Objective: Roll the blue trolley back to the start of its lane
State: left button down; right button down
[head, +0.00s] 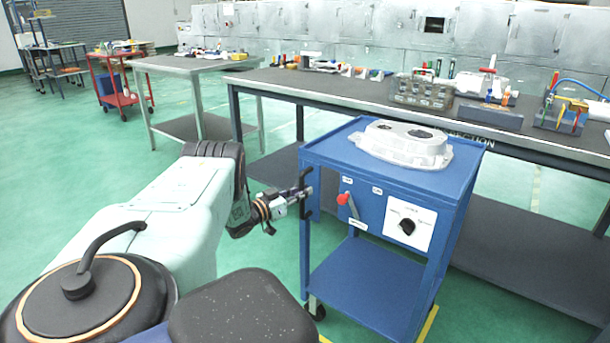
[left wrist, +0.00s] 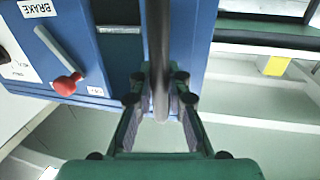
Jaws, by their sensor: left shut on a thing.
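The blue trolley (head: 365,277) stands beside the long workbench, with an aluminium casting (head: 403,146) on its top. Its front panel bears a lever with a red knob (head: 343,198) and a black dial on a white plate (head: 407,227). My left gripper (head: 304,194) is at the trolley's left front corner, shut on the dark upright handle (head: 305,232). In the left wrist view the handle (left wrist: 158,60) runs between the fingers (left wrist: 160,105), and the red knob (left wrist: 66,84) is to the left by a label reading BRAKE. My right gripper is not in view.
The workbench (head: 310,86) runs close behind the trolley, bearing a grey bottle rack (head: 421,92) and tools. A smaller table (head: 183,64) and a red cart (head: 121,95) stand further back left. Yellow floor marking (head: 428,322) shows at the trolley's base. Green floor at left is open.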

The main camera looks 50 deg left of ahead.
pick_arm(q)
jog(key=shift+s+a, duration=0.15)
jog(key=shift+a, duration=0.2)
jog(key=c, duration=1.4)
grip_release()
jog(key=shift+o, duration=0.5)
jog(key=shift+d, duration=0.1)
jog(key=s+d, duration=0.1)
jog(key=s, duration=1.1)
jog(key=shift+w, duration=0.1)
